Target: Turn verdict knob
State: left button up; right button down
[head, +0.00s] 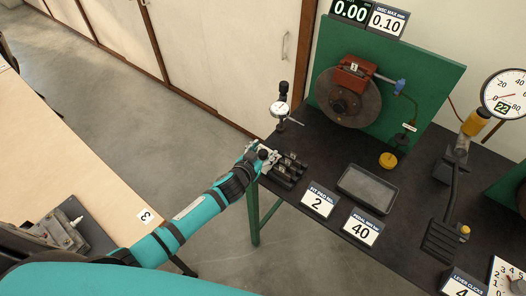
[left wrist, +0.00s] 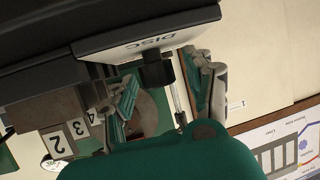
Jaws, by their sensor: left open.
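My left gripper (head: 264,154) is at the near left corner of the dark bench, beside a row of black blocks. In the left wrist view its two fingers (left wrist: 164,88) are spread, with a small black knob (left wrist: 156,71) between them. The knob sits by a plate lettered DISC (left wrist: 145,43), seen upside down. I see gaps between knob and fingers. No "verdict" lettering is readable, so I cannot tell for certain that this is the verdict knob. In the head view the gripper largely hides this spot. My right gripper is not in view.
A wooden table (head: 60,160) stands left, with open floor between.

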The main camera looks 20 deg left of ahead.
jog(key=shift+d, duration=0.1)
pick_arm(q)
grip_shut()
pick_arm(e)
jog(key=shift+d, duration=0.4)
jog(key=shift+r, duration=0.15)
pick_arm(q)
jog(key=shift+a+r+m+g+h+p, duration=0.1)
jog(key=shift+m+g+h+p, duration=0.05)
jog(key=shift+m+h+p, duration=0.4)
jog(key=shift+a+r+m+g+h+p, duration=0.1)
jog(key=shift+m+g+h+p, duration=0.05)
jog(key=shift+m+h+p, duration=0.4)
jog(key=shift+w+m+g+h+p, duration=0.1)
jog(key=shift+m+g+h+p, duration=0.2)
jog(key=shift+m+h, duration=0.5)
jog(key=m+h, duration=0.1)
jog(key=m+g+h, duration=0.1)
jog(key=shift+f+g+h+b, duration=0.2)
jog(key=shift+g+h+b, duration=0.1)
jog(key=shift+b, duration=0.1)
jog(key=shift+d+m+g+h+b, duration=0.15)
jog(key=shift+m+g+h+b, duration=0.85)
jog(key=shift+m, duration=0.4)
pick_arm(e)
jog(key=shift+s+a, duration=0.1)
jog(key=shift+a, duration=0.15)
pick_arm(q)
jog(key=shift+h, duration=0.3)
